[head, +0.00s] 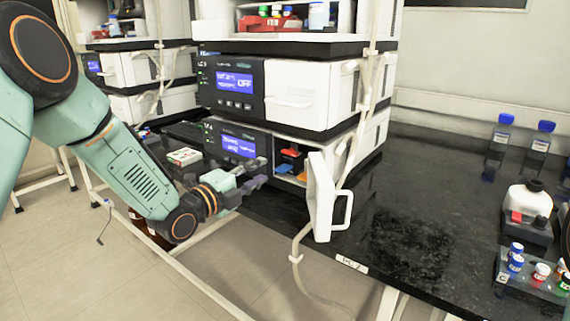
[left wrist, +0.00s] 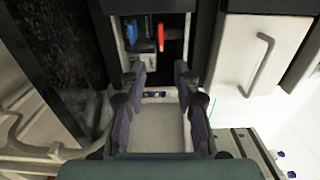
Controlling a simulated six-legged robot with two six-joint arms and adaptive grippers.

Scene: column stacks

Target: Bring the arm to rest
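My left arm comes in from the left in the head view, with its left gripper (head: 252,176) in front of the lower instrument of the middle stack. In the left wrist view the two fingers of this gripper (left wrist: 160,78) are spread apart, and I see nothing held between them. The fingers point towards an open compartment that has an orange-red piece (left wrist: 160,37) and a blue piece (left wrist: 132,32) inside. In the head view this compartment (head: 290,160) is beside the blue display, and its white door (head: 322,195) stands swung open. My right gripper is not in view.
The upper instrument's white door (head: 295,95) is closed. Two blue-capped bottles (head: 498,140), a white bottle (head: 528,203) and a rack of small vials (head: 530,280) stand at the right. The black bench (head: 420,210) is clear between the stack and these.

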